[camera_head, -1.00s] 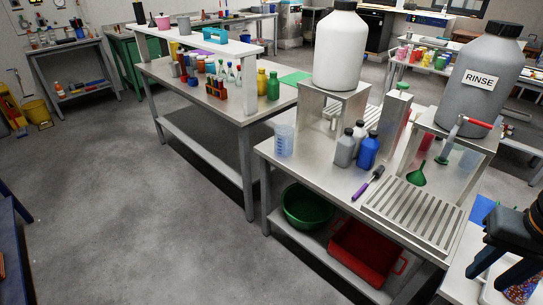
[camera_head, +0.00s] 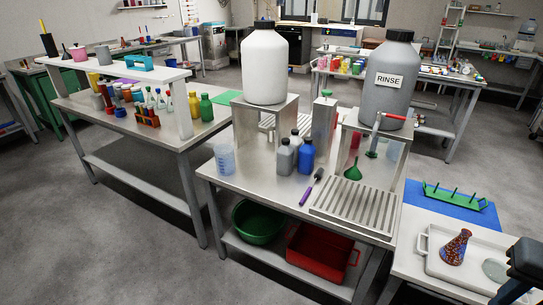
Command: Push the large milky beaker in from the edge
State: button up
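A milky, faintly blue translucent beaker (camera_head: 225,159) stands upright on the steel table (camera_head: 247,180), close to its left edge. It looks empty, and its base appears to rest on the tabletop. A dark part of my arm shows at the lower right corner, cut off by the frame. I cannot make out clear fingertips there, and nothing of my arm is near the beaker.
Grey and blue bottles (camera_head: 306,157), a white carboy (camera_head: 265,66) on a stand and a RINSE carboy (camera_head: 386,80) stand right of the beaker. A drain rack (camera_head: 355,207) lies in front. A white tray (camera_head: 430,262) holds a patterned flask (camera_head: 455,247). Floor is clear at left.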

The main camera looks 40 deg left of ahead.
aim_at(225, 160)
jog(key=z, duration=0.3)
jog(key=i, duration=0.75)
jog(key=u, duration=2.5)
jog(key=i, duration=0.5)
jog(key=u, duration=1.35)
jog(key=i, duration=2.65)
